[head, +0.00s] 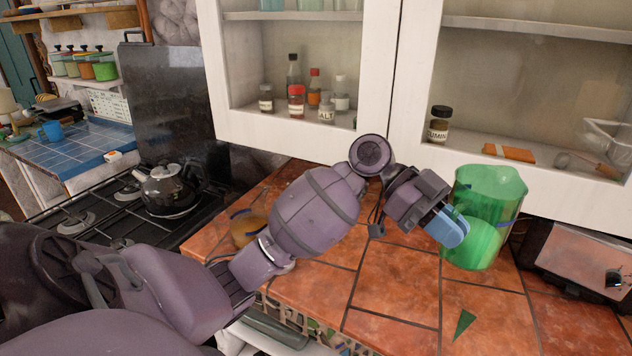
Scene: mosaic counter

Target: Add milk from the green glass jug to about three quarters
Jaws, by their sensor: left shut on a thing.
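The green glass jug (491,190) is at the right of the head view, over the tiled counter, roughly upright. My left gripper (452,226) is shut on its left side, with a blue finger against the green glass. I cannot tell whether the jug's base touches the counter, and no milk level can be made out in it. A round brown vessel (248,224) with a dark rim stands at the counter's left edge, partly hidden behind my left arm; its contents cannot be told. My right gripper is not in view.
The orange tiled counter (394,285) is mostly clear in the middle; a small green triangle (465,323) lies near its front. White cabinets (300,134) stand close behind. A black kettle (170,190) sits on the stove at left. A dark appliance (585,262) is right of the jug.

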